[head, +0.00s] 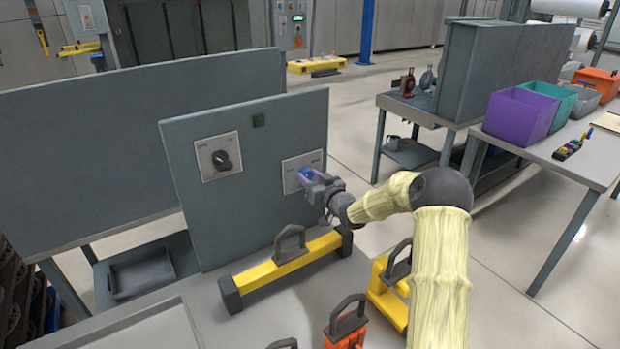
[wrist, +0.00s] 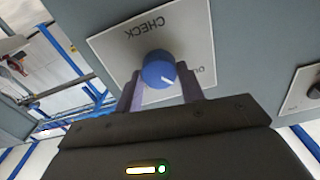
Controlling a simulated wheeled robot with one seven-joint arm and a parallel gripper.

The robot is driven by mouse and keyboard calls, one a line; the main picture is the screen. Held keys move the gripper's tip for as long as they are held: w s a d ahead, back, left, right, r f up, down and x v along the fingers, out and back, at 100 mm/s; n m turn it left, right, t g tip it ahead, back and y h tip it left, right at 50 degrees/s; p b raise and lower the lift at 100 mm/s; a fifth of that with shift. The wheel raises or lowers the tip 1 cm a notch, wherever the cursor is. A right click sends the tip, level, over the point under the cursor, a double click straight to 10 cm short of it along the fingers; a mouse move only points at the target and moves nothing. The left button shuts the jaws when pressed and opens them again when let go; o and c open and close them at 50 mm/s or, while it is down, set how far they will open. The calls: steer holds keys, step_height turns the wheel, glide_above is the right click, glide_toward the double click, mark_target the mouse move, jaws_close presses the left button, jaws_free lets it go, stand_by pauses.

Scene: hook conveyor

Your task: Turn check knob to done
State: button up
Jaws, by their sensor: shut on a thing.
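The check knob is a round blue knob (wrist: 158,70) with a white pointer line, on a white plate (wrist: 110,45) marked CHECK, which appears upside down in the wrist view. The pointer line points toward the lower right there. A second word near the plate's right edge is partly hidden. In the head view the blue knob (head: 307,174) shows on the right plate of the grey upright panel (head: 245,220). My gripper (wrist: 160,88) is shut on the knob, with one finger on each side of it. The gripper also shows in the head view (head: 314,183).
A black knob (head: 221,160) sits on another plate left of the check knob. A yellow bar with a handle (head: 285,262) lies in front of the panel. Yellow (head: 385,290) and orange (head: 346,325) handled items stand nearer. A side table with bins (head: 520,115) is at the right.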

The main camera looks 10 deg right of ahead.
steer(key=m, duration=0.4)
steer(key=shift+d+m+p, duration=0.15)
steer(key=shift+m+p, duration=0.2)
steer(key=shift+m, duration=0.05)
steer(key=m, duration=0.5)
steer(key=shift+w+p, duration=0.1)
steer(key=shift+p, duration=0.3)
steer(key=m, duration=0.5)
steer(key=shift+d+f, duration=0.1)
steer(key=shift+f, duration=0.1)
steer(key=m+b, duration=0.1)
steer(key=m, duration=0.3)
steer(key=shift+m, duration=0.4)
steer(key=shift+f, duration=0.1)
steer(key=o, duration=1)
steer(key=shift+c, duration=0.2)
